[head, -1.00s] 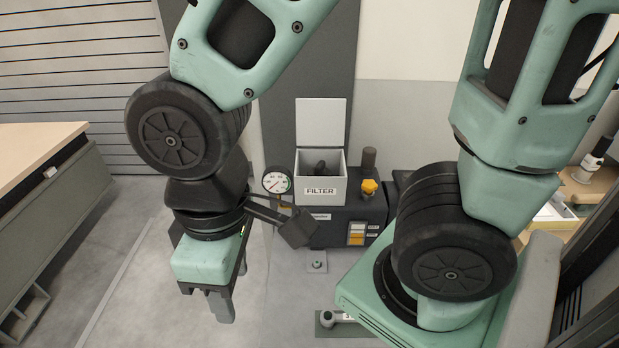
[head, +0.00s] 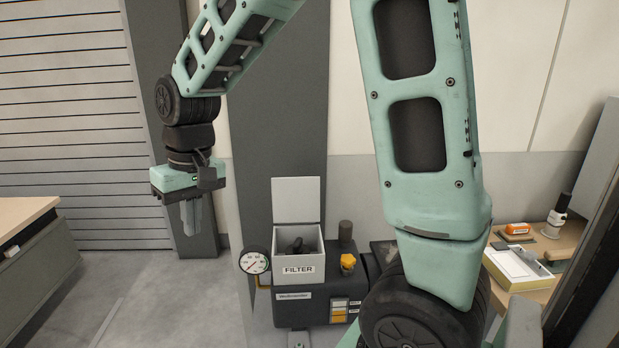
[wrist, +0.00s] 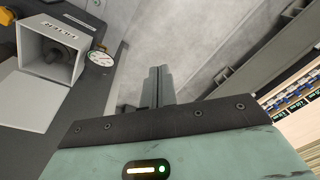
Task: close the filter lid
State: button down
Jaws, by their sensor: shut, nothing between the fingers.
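The filter box (head: 298,268) is a light grey open-topped box with a FILTER label on its front, mounted on a dark machine. Its lid (head: 297,200) stands upright at the back, so the box is open, with a dark part inside. In the wrist view the box (wrist: 48,60) is at the upper left, with the raised lid (wrist: 28,100) below it. My gripper (head: 190,217) hangs pointing down, left of the box and apart from it in the picture. Its fingers (wrist: 157,88) are together and empty in the wrist view.
A round gauge (head: 254,262) sits just left of the box, and a yellow knob (head: 348,262) just right. A wooden-topped bench (head: 25,225) stands at the left. The floor at left is clear.

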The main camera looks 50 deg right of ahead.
jog(key=w+d+r+m+h, duration=0.1)
jog(key=w+d+r+m, duration=0.15)
jog(key=d, duration=0.65)
jog(key=w+d+r+m, duration=0.1)
jog(key=w+d+m, duration=0.15)
jog(key=d, duration=0.75)
jog(key=s+d+r+m+h+p, duration=0.1)
jog(key=s+d+m, duration=0.1)
jog(key=d, duration=0.8)
jog(key=s+d+r+m+h+p, duration=0.1)
jog(key=d+m, duration=0.1)
jog(key=d, duration=0.7)
jog(key=f+p, duration=0.1)
jog(key=f, duration=0.1)
jog(key=f+p, duration=0.2)
jog(key=f, duration=0.1)
jog(key=s+f+p, duration=0.1)
jog(key=f, duration=0.2)
jog(key=shift+a+f, duration=0.15)
jog(key=shift+a, duration=0.2)
jog(key=shift+s+a+f+p, duration=0.15)
jog(key=shift+s+a+p, duration=0.2)
jog(key=shift+a, duration=0.1)
jog(key=shift+s+f+b, duration=0.1)
jog(key=shift+b, duration=0.3)
